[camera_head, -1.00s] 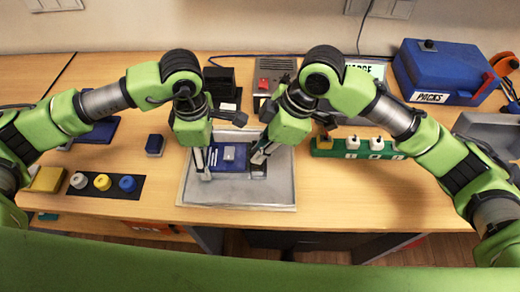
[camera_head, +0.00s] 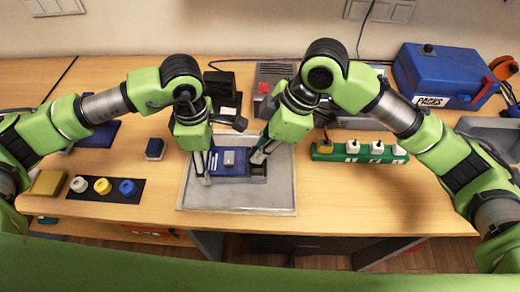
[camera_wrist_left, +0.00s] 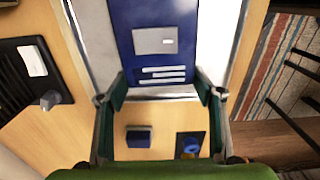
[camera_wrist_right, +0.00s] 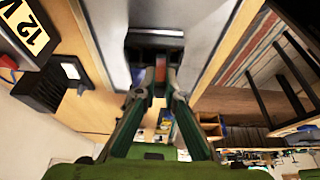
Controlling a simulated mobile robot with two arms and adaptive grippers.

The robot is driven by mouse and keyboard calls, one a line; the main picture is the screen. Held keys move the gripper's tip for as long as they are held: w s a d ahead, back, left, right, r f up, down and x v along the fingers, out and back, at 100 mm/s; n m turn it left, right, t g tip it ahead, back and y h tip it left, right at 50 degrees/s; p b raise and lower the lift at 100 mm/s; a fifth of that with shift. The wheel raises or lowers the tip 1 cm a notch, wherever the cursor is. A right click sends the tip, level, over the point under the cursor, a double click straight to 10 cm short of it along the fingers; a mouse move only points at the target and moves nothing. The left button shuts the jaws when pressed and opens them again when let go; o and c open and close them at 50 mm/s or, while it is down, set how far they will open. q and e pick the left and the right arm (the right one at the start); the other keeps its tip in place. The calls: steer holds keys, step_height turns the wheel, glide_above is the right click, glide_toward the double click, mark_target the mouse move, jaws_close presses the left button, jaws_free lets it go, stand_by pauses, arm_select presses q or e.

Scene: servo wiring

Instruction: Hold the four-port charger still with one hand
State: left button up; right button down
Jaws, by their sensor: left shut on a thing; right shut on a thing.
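A green strip (camera_head: 338,157), which looks like the four-port charger, lies right of the tray with one yellow and several white plugs; neither gripper touches it. A blue box (camera_head: 232,170) with a grey label sits in the grey tray (camera_head: 240,198). My left gripper (camera_head: 203,167) is shut on the blue box at its left end; in the left wrist view its fingers (camera_wrist_left: 161,90) lie on either side of the blue body (camera_wrist_left: 160,15). My right gripper (camera_head: 259,157) is at the box's right end, fingers close together (camera_wrist_right: 160,88) at a dark piece (camera_wrist_right: 155,40); exact contact is unclear.
A black mat (camera_head: 104,196) with white, yellow and blue round pieces lies left. A small blue block (camera_head: 155,148) stands behind it. A grey unit (camera_head: 275,75) and a blue box labelled PACKS (camera_head: 437,72) stand at the back.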

steer(key=shift+r, duration=0.55)
steer(key=shift+r, duration=1.85)
arm_select(q)
steer(key=o, duration=1.4)
step_height(320, 180, up, 12)
arm_select(e)
steer(key=shift+f, duration=0.1)
